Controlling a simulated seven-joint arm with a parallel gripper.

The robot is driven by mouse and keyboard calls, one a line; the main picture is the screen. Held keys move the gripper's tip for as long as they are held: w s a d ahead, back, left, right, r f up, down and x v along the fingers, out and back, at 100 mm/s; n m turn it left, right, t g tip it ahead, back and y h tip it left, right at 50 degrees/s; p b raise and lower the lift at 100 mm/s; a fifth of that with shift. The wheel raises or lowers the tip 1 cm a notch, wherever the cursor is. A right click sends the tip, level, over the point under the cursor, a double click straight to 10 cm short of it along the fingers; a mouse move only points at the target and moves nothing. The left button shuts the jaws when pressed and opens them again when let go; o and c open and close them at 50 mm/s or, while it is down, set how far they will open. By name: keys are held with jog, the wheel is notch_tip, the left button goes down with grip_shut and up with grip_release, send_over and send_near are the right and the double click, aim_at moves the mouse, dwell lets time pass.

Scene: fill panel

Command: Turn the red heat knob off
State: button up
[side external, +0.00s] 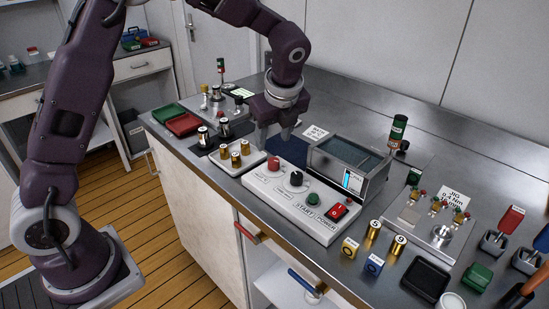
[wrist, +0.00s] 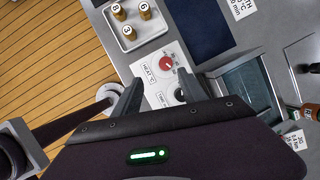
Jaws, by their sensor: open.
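The red heat knob (side external: 273,163) sits at the left end of the sloped white control panel (side external: 262,183). In the wrist view the red knob (wrist: 167,63) has a label reading HEAT beside it. A black knob (side external: 296,178) is next to it on the panel; the wrist view shows it partly hidden by my gripper. My gripper (side external: 275,138) is open and empty, above and behind the red knob and apart from it. In the wrist view its two fingers (wrist: 161,77) point toward the knob area. The knob's exact pointer setting is too small to read.
The panel also carries a green START button (side external: 313,199) and a red POWER switch (side external: 339,212). A metal bath (side external: 375,190) stands behind the panel. A white tray of brass weights (side external: 222,161) stands to its left. Labelled cylinders (side external: 374,229) and blocks stand to the right.

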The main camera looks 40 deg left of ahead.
aim_at(274, 160)
jog(key=shift+m, duration=0.9)
jog(key=x, duration=0.6)
jog(key=w+x, duration=0.1)
jog(key=x, duration=0.2)
jog(key=shift+w+d+f, duration=0.1)
jog(key=shift+d+f, duration=0.2)
jog(key=shift+f, duration=0.1)
jog(key=shift+c, duration=0.2)
grip_shut()
